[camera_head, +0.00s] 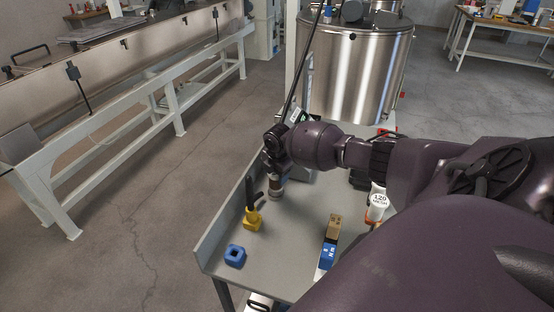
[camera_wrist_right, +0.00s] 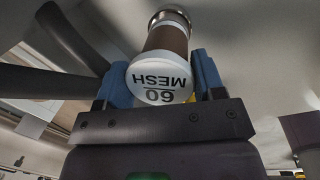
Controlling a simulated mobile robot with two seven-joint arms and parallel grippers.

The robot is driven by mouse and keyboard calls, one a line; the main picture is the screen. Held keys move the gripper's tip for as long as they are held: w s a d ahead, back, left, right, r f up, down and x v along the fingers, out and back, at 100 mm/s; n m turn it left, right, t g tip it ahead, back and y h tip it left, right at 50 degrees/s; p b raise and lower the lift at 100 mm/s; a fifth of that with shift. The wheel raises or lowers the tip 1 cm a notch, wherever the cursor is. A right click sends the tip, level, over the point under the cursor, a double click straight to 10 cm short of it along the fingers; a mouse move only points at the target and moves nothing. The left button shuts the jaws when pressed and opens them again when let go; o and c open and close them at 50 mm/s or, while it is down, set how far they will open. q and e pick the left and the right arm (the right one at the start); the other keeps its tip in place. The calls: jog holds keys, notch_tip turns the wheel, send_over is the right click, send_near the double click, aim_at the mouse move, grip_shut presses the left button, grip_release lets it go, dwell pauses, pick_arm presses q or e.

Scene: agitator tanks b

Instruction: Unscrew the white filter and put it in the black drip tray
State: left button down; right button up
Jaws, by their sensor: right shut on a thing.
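My right gripper (camera_head: 273,160) is shut on a brown cylinder with a white end labelled "60 MESH". The cylinder (camera_head: 276,187) hangs below the gripper over the grey bench. In the right wrist view, the cylinder (camera_wrist_right: 168,42) is between the blue fingers of my right gripper (camera_wrist_right: 160,75), white end towards the camera and metal rim at the far end. A white piece labelled "120" (camera_head: 378,202) with an orange lower part is on the bench at the right, partly hidden by my arm. I cannot make out the black drip tray for sure. My left gripper is not in view.
The grey bench (camera_head: 285,235) has a raised left edge. On it are a yellow piece with a black handle (camera_head: 252,216), a blue block (camera_head: 235,256) and a tan and blue box (camera_head: 329,245). A steel tank (camera_head: 355,75) stands behind. The bench's front middle is clear.

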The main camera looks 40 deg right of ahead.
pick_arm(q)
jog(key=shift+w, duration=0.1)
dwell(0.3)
pick_arm(e)
jog(key=shift+n+b, duration=0.4)
jog(key=shift+n, duration=0.7)
jog(key=shift+n+y+b, duration=0.3)
jog(key=shift+n+b, duration=0.1)
jog(key=shift+n, duration=0.5)
jog(key=n+b, duration=0.1)
jog(key=n, duration=0.1)
jog(key=shift+f+n+b, duration=0.1)
jog(key=shift+n+b, duration=0.2)
jog(key=shift+n, duration=0.1)
jog(key=n+y+b, duration=0.1)
jog(key=n+b, duration=0.1)
jog(key=n, duration=0.1)
jog(key=shift+n, duration=0.4)
jog(key=shift+n+b, duration=0.5)
jog(key=shift+b, duration=0.05)
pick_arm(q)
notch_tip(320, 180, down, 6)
